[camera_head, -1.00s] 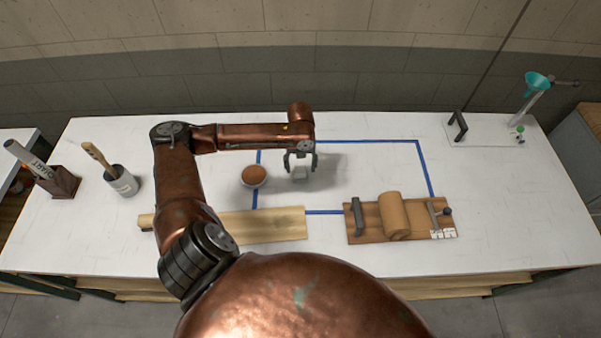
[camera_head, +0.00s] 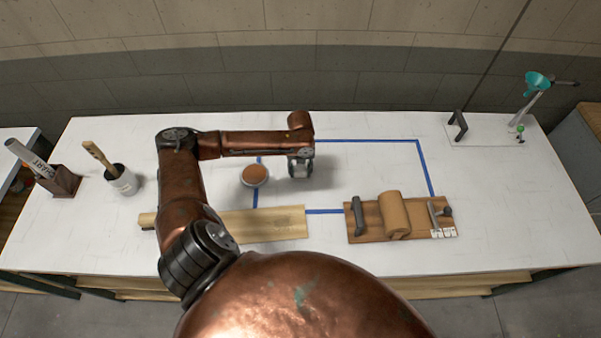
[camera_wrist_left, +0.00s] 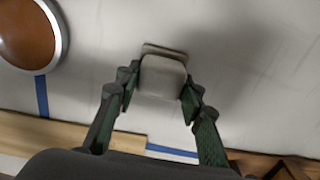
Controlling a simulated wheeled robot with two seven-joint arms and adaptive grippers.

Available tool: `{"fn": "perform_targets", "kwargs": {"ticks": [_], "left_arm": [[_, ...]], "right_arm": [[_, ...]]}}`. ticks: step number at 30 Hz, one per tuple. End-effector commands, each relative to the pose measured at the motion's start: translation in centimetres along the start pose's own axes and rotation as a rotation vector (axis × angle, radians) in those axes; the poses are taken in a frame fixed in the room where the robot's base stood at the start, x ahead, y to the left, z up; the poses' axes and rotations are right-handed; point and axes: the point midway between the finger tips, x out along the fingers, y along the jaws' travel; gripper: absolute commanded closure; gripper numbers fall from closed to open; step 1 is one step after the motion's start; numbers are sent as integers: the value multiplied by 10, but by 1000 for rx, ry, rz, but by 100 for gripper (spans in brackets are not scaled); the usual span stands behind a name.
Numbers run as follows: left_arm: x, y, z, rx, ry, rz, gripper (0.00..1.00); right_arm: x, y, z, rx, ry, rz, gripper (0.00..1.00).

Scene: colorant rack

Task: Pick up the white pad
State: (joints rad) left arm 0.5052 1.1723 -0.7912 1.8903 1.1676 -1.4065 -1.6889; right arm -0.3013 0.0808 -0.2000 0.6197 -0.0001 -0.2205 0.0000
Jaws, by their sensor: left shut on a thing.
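The white pad (camera_wrist_left: 163,76) is a small pale block with rounded corners. In the left wrist view it sits between the two green-black fingers of my left gripper (camera_wrist_left: 160,92), which are shut on it from both sides. In the head view my left gripper (camera_head: 301,168) points down at the table just right of the brown-filled bowl, and the pad (camera_head: 299,171) shows only as a pale patch between the fingers. I cannot tell whether the pad still touches the table. My right gripper is not in view.
A bowl with brown contents (camera_head: 255,175) stands close to the left of the gripper. A blue tape outline (camera_head: 370,141) marks the white table (camera_head: 480,200). A pale board (camera_head: 265,225) and a wooden board with a brown roll (camera_head: 394,215) lie in front. The taped area's right half is clear.

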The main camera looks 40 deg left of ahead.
Motion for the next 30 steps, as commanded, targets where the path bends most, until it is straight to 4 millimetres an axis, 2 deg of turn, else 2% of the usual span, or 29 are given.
{"fn": "perform_targets", "kwargs": {"ticks": [4, 12, 17, 22, 30], "left_arm": [[0, 0, 0, 0, 0, 0, 88], [-2, 0, 0, 0, -1, 0, 88], [-11, 0, 1, 1, -1, -1, 88], [-36, -2, -2, 3, -2, -2, 88], [-95, -20, -48, 5, -4, -4, 88]], "right_arm": [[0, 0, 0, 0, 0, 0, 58], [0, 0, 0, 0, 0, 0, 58], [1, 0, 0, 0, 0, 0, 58], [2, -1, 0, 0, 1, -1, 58], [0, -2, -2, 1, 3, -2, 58]]}}
